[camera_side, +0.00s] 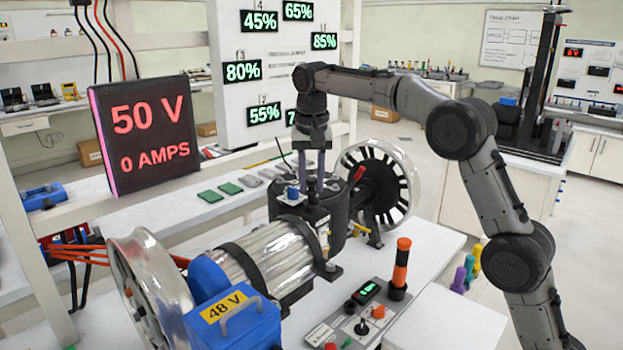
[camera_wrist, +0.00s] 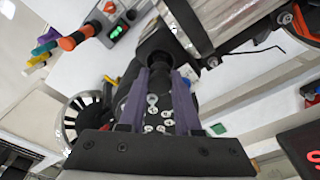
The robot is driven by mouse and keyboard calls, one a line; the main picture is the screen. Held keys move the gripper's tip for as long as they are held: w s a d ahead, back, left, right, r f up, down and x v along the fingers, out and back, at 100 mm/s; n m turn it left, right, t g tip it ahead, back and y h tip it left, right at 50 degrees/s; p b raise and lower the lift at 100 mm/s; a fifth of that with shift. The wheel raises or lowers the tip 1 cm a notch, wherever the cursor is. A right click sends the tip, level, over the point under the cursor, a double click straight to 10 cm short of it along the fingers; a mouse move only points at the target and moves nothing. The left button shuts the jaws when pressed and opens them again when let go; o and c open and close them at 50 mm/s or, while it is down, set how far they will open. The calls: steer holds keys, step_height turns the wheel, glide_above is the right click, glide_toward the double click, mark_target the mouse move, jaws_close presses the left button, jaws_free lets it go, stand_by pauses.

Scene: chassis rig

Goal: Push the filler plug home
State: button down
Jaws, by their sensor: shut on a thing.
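My gripper (camera_side: 315,172) points straight down over the black round housing (camera_side: 340,228) in the middle of the rig. Its two purple fingers are shut on a dark piece, apparently the filler plug (camera_side: 312,188), at the top of the housing. In the wrist view the fingers (camera_wrist: 160,72) reach toward a black round part (camera_wrist: 156,44) at their tips. The fingers and the dark colours hide how deep the plug sits and whether any gap is left beneath it.
A clear ribbed cylinder (camera_side: 270,255) and a blue 48 V box (camera_side: 232,308) stand in front. A spoked wheel (camera_side: 385,185) is behind right. A blue-topped fitting (camera_side: 292,193) is close left.

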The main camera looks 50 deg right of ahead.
steer(key=shift+f, duration=1.15)
stand_by(0.7)
steer(key=c, duration=0.5)
jaws_free()
steer(key=shift+r, duration=0.15)
